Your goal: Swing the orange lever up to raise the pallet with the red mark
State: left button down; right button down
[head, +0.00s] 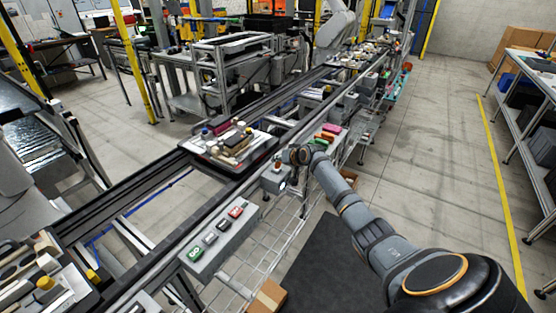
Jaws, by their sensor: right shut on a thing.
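My right gripper (287,156) is at the middle of the view, at the end of my right arm coming in from the lower right. It is shut at the top of a small grey fixture box (274,182) beside the conveyor. A small orange bit, seemingly the orange lever (278,167), shows at the fingertips; most of it is hidden by the gripper. Left of it, a dark pallet (205,160) loaded with mixed parts sits on the conveyor rails. My left gripper is out of view.
A grey control box (222,238) with green and red buttons stands nearer on the rail. Another loaded pallet (75,308) is at lower left. Coloured parts (331,130) lie just beyond my gripper. A wire shelf (262,245) hangs below; open floor (430,160) lies right.

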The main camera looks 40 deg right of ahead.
jog(key=shift+w+d+f+m+g+y, duration=0.1)
jog(key=shift+d+f+m+g+y, duration=0.1)
jog(key=shift+m+g+y, duration=0.15)
dwell(0.3)
jog(key=c, duration=1.2)
grip_release()
jog(key=v, duration=1.2)
jog(key=shift+d, duration=0.1)
